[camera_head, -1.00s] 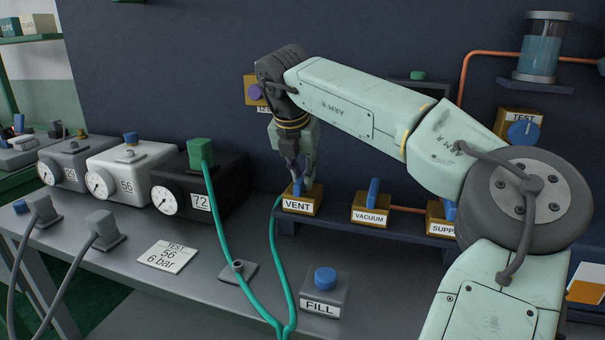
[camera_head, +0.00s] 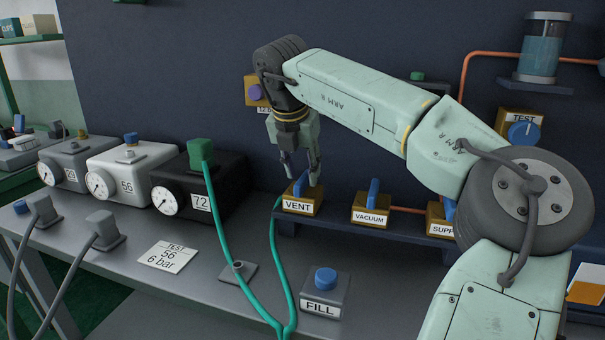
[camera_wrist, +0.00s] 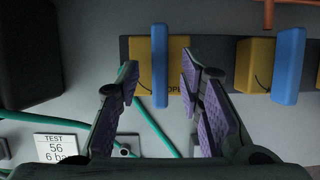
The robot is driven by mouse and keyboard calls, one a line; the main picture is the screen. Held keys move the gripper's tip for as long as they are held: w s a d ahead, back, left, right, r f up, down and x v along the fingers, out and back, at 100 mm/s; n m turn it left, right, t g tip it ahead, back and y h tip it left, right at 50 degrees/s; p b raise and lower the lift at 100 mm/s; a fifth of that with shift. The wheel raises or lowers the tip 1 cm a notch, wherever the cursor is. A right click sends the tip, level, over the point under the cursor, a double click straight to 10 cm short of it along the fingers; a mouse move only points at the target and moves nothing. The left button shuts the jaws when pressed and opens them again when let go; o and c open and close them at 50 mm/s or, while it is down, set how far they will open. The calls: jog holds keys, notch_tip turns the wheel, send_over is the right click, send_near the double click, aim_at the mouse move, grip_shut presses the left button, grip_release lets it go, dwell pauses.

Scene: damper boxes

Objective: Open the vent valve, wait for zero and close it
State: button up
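The vent valve (camera_head: 302,206) is a yellow block labelled VENT with a blue lever, on the dark shelf against the wall. My gripper (camera_head: 302,178) is just above it, pointing down. In the wrist view the blue lever (camera_wrist: 160,66) shows between my two spread fingertips (camera_wrist: 159,82), with a gap on each side. The lever runs the same way as the one beside it. Part of an OPEN mark shows next to it. The black box (camera_head: 198,188) marked 72 has a dial gauge (camera_head: 164,201) whose reading is too small to tell. A green hose leads from its green plug (camera_head: 201,153).
The vacuum valve (camera_head: 371,211) and the supply valve (camera_head: 440,219) stand to the right on the same shelf. A FILL block (camera_head: 325,292) and a TEST card (camera_head: 168,257) sit on the bench. Grey and white gauge boxes stand left. Green hoses cross the bench's middle.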

jog(key=v, duration=1)
jog(key=shift+r, duration=0.15)
jog(key=shift+s, duration=0.1)
